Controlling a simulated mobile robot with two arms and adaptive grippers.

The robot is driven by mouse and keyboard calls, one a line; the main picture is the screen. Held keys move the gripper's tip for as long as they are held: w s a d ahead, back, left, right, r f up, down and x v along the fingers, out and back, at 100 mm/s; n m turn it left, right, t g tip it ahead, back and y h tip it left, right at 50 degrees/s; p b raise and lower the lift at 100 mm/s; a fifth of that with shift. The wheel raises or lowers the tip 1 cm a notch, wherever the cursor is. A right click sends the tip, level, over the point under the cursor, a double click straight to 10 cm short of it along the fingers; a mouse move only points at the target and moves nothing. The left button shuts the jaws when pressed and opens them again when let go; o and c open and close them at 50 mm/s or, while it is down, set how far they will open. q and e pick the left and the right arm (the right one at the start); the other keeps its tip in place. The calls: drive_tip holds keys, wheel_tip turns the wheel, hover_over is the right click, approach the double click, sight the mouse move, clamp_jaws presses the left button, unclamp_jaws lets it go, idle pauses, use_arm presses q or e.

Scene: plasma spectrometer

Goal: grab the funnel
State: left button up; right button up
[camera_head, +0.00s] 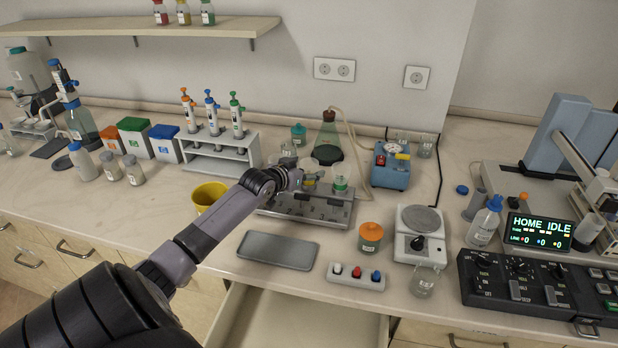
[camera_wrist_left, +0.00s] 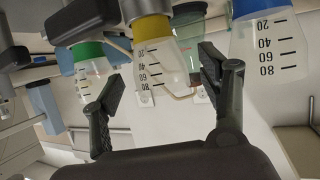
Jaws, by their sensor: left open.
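Clear graduated funnel cups with coloured bands stand on a grey metal manifold (camera_head: 282,210) in the head view. The green-banded funnel (camera_head: 342,182) is at its right; the others are partly hidden by my left gripper (camera_head: 291,177). The left wrist view, which is upside down, shows a yellow-banded funnel (camera_wrist_left: 155,68), a green-banded funnel (camera_wrist_left: 92,70) and a blue-banded funnel (camera_wrist_left: 268,50). In that view my left gripper (camera_wrist_left: 161,76) is open, its fingers on either side of the yellow-banded funnel. Contact cannot be told. My right gripper is not in view.
A green conical flask (camera_head: 327,140) with tubing stands behind the manifold, near a blue pump (camera_head: 391,170). A yellow cup (camera_head: 207,195) is left of it. A grey tray (camera_head: 278,249), an orange-lidded jar (camera_head: 371,236) and a balance (camera_head: 418,245) are in front. A drawer (camera_head: 300,318) is open below.

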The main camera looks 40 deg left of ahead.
use_arm(q)
drive_tip(key=shift+x, duration=1.3)
drive_tip(key=shift+s, duration=0.1)
drive_tip(key=shift+c, duration=0.5)
drive_tip(key=c, duration=1.2)
